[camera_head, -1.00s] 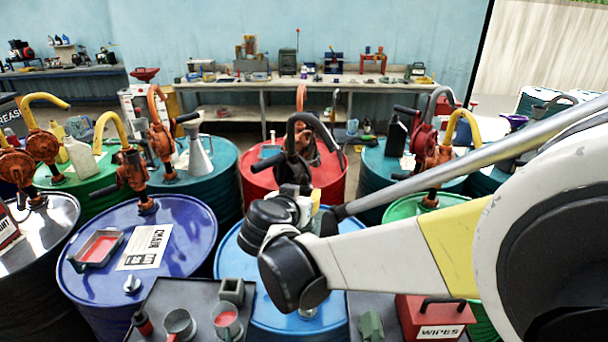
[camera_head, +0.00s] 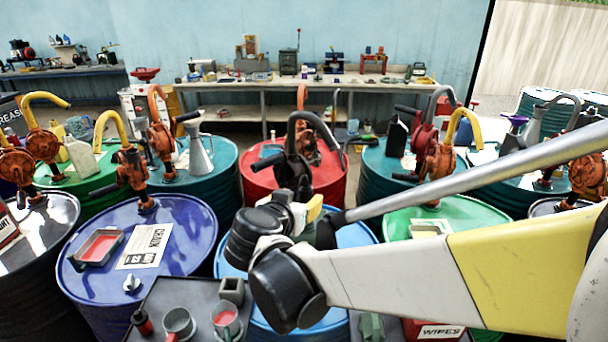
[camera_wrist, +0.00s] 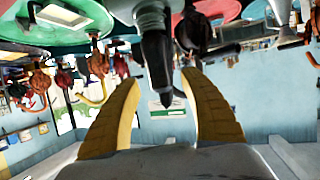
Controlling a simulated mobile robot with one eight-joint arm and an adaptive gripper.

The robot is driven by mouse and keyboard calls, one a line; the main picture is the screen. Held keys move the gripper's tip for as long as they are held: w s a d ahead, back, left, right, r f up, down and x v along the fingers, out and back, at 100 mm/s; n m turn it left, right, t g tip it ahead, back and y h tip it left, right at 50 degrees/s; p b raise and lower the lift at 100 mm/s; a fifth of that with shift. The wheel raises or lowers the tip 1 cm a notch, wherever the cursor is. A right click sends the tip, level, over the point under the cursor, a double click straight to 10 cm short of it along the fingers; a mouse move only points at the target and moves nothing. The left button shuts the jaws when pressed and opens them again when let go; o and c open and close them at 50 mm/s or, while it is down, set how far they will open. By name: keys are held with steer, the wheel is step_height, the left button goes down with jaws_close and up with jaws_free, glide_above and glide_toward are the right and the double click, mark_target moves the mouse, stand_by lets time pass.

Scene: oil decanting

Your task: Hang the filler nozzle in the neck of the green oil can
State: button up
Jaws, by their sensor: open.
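My gripper (camera_wrist: 158,78) shows in the wrist view as two yellow fingers, open and apart. A dark grey object with a narrow end, seemingly the filler nozzle (camera_wrist: 156,55), lies in the view between the fingers. I cannot tell its distance, and the fingers do not visibly close on it.
A blue drum (camera_head: 355,236) stands under my wrist. A purple-blue drum (camera_head: 190,222) with a red-filled pan stands left, a green drum (camera_head: 470,212) right. A dark tray (camera_head: 160,292) holds cups in front. Several pumps with curved spouts crowd the drums.

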steer(key=v, duration=0.7)
steer(key=shift+s+r, duration=0.2)
steer(key=shift+s, duration=0.1)
steer(key=shift+a, duration=0.1)
steer(key=shift+c, duration=0.2)
